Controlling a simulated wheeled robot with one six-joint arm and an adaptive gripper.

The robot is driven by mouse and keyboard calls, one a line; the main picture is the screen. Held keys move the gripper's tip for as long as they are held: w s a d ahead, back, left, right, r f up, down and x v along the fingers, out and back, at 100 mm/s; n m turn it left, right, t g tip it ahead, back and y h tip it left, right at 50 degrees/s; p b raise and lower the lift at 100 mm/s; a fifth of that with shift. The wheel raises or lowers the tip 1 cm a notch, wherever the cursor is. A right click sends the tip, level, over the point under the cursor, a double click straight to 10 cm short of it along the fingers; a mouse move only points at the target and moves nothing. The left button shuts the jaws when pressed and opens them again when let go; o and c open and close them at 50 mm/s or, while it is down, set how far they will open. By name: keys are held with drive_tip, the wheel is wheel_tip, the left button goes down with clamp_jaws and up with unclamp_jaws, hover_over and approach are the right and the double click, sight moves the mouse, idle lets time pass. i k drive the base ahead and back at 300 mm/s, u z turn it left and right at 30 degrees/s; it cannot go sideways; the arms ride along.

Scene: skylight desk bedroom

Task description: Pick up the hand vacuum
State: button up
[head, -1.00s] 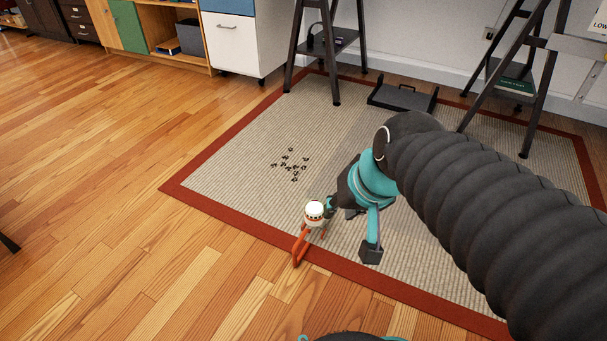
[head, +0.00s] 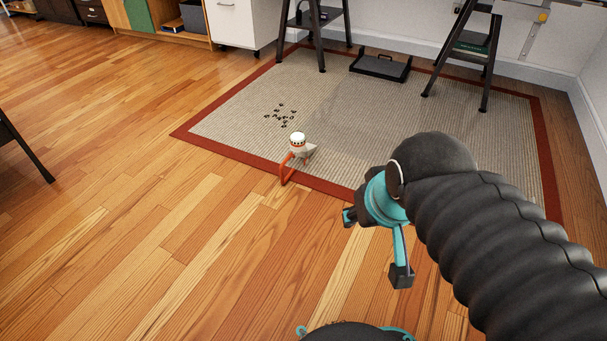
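The hand vacuum (head: 298,151) is a small white device with an orange-red handle and a cream top with a dark band. It rests at the near edge of the rug, its handle over the red border. My gripper (head: 375,247), black and teal, is to the right of it and nearer to me, over the wood floor. The fingers are spread apart with nothing between them. There is a clear gap between gripper and vacuum. My arm hides the right part of the rug.
The beige rug (head: 340,110) has a red border. Dark crumbs (head: 282,115) lie on it beyond the vacuum. A black tray (head: 380,67) and dark trestle legs (head: 318,45) stand at the back. A dark leg (head: 28,150) is at the left edge. The wood floor in front is clear.

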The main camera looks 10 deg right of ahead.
sight(297, 161)
drive_tip(key=z, duration=0.55)
drive_tip(key=i, duration=1.55)
drive_tip(key=u, duration=0.6)
